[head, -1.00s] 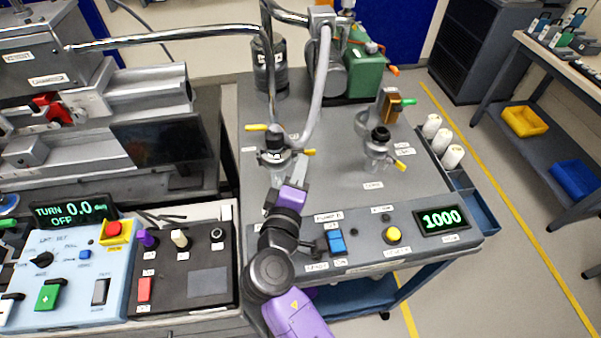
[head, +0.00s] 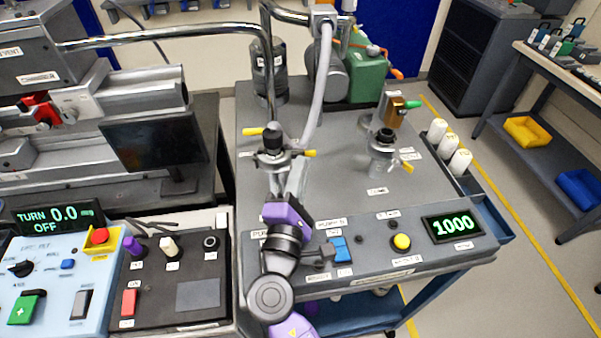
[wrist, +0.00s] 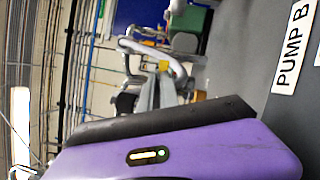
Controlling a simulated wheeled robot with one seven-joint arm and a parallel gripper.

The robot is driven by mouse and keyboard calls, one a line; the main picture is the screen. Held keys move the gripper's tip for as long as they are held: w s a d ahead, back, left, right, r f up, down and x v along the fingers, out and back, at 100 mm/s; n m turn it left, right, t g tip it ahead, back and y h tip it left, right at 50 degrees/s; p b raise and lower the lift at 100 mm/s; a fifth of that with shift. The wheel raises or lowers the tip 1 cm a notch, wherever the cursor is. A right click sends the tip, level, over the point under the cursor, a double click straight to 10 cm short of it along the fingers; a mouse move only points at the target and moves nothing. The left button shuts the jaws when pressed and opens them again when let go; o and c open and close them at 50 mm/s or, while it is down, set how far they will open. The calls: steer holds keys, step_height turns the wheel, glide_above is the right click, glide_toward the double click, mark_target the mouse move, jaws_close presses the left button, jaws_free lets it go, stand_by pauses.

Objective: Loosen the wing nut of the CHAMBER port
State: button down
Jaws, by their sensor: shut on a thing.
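A port (head: 271,150) with a dark knob on top stands on the grey cart top. It has a yellow wing piece on its left (head: 253,131) and a yellow wing nut (head: 309,153) on its right. My gripper (head: 302,163) reaches up from the front, its grey fingers shut on the right-hand wing nut. In the wrist view, the fingertips (wrist: 162,82) meet at the yellow wing nut (wrist: 168,66). The fingers partly hide the port's lower right side. The label by this port is not legible. A second port (head: 383,150) with a yellow wing stands to the right.
A front panel holds a blue switch (head: 339,249), a yellow button (head: 401,242) and a display (head: 452,227) reading 1000. A metal pipe (head: 268,80) and grey hose (head: 322,85) rise behind the port. A monitor (head: 155,143) stands to the left. Cart space between the ports is clear.

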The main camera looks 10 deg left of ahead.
steer(key=shift+a+r, duration=0.1)
steer(key=shift+r, duration=0.05)
steer(key=c, duration=1.6)
jaws_free()
steer(key=shift+c, duration=0.2)
step_height(320, 180, up, 20)
steer(key=p, duration=0.2)
